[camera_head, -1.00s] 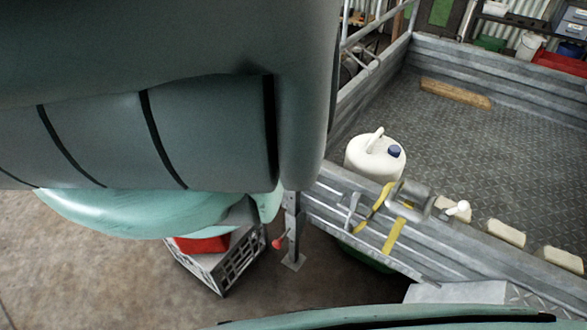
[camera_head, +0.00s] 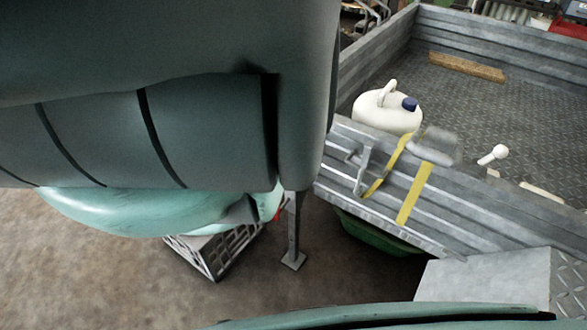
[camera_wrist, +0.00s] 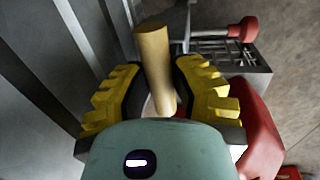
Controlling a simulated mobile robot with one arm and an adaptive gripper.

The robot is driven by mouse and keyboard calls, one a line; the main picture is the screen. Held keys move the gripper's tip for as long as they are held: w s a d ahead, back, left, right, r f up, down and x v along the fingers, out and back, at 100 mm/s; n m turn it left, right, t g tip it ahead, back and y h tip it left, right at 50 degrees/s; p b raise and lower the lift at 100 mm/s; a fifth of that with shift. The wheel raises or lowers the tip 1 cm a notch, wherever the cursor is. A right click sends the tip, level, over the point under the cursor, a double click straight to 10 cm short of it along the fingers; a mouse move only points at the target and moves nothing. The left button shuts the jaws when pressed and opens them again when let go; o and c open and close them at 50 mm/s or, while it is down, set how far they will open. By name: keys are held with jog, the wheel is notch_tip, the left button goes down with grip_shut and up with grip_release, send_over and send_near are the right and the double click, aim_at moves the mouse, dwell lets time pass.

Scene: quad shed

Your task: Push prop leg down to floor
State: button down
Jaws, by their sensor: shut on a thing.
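The prop leg (camera_head: 294,225) is a grey metal post with a flat foot plate (camera_head: 293,261), beside the trailer's corner in the head view. I cannot tell whether the plate touches the floor. A red knob (camera_head: 278,212) shows partly beside the leg. It also seems to show in the wrist view (camera_wrist: 246,29). My gripper (camera_wrist: 156,75), with yellow padded fingers, is shut on a tan cylindrical handle (camera_wrist: 153,60) in the wrist view. How the handle joins the leg is hidden. My own arm hides the gripper in the head view.
A grey crate (camera_head: 218,258) stands left of the leg. The trailer side (camera_head: 360,205) carries yellow straps (camera_head: 413,195). A white jug (camera_head: 385,112) sits on the trailer bed. A green container (camera_head: 375,236) is under it. A red object (camera_wrist: 262,130) is close in the wrist view.

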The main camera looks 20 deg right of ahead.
jog(key=shift+f, duration=0.1)
jog(key=c, duration=0.8)
grip_release()
jog(key=shift+a, duration=0.1)
jog(key=shift+s, duration=0.1)
jog(key=shift+r, duration=0.2)
